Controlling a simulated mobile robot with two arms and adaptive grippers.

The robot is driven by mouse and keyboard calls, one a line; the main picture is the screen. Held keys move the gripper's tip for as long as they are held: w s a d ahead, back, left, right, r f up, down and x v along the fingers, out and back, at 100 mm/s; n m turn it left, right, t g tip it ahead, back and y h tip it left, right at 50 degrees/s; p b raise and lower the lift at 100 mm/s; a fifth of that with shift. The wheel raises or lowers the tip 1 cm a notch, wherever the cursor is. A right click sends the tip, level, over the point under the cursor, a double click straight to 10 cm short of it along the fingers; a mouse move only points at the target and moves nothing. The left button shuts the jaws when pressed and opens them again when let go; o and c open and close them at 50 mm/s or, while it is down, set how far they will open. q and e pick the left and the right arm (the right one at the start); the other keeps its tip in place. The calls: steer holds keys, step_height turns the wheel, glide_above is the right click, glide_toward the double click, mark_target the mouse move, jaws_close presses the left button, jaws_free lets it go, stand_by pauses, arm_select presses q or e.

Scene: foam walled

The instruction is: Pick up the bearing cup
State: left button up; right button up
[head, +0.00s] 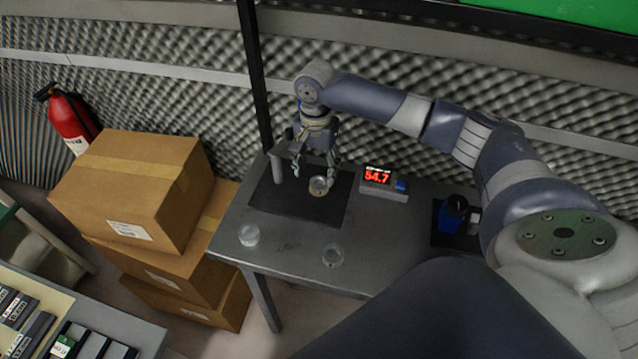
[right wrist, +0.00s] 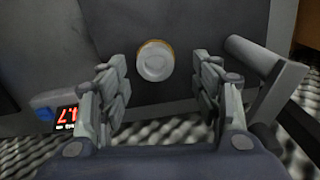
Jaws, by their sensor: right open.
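The bearing cup (head: 319,187), a small round pale cup with a tan rim, stands on a black mat (head: 280,203) on the grey table. It also shows in the right wrist view (right wrist: 155,62), seen from above, just ahead of the fingertips. My right gripper (head: 313,178) is open above the mat, close to the cup. In the right wrist view its two fingers (right wrist: 160,88) are spread to either side, with the cup between and beyond them and nothing held. I cannot tell the exact height gap. My left gripper is not in view.
A grey post (head: 278,168) stands on the mat beside the gripper. A red digital display (head: 378,177) is at the right. A blue object (head: 453,217) is farther right. Cardboard boxes (head: 130,190) stand left.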

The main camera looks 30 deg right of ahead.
mark_target(318, 179)
steer(key=f, duration=0.1)
steer(key=f+p, duration=0.1)
steer(key=f, duration=0.1)
steer(key=shift+s+f, duration=0.3)
steer(key=shift+s, duration=0.1)
steer(key=shift+d+f, duration=0.1)
steer(key=shift+f, duration=0.25)
steer(key=shift+w, duration=0.1)
steer(key=shift+c, duration=0.9)
steer(key=c, duration=0.9)
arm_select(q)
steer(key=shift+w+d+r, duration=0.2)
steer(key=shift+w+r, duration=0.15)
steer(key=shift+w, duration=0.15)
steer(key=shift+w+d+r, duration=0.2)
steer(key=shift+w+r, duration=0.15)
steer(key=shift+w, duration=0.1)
arm_select(e)
steer(key=shift+c, duration=1.2)
steer(key=shift+r, duration=0.15)
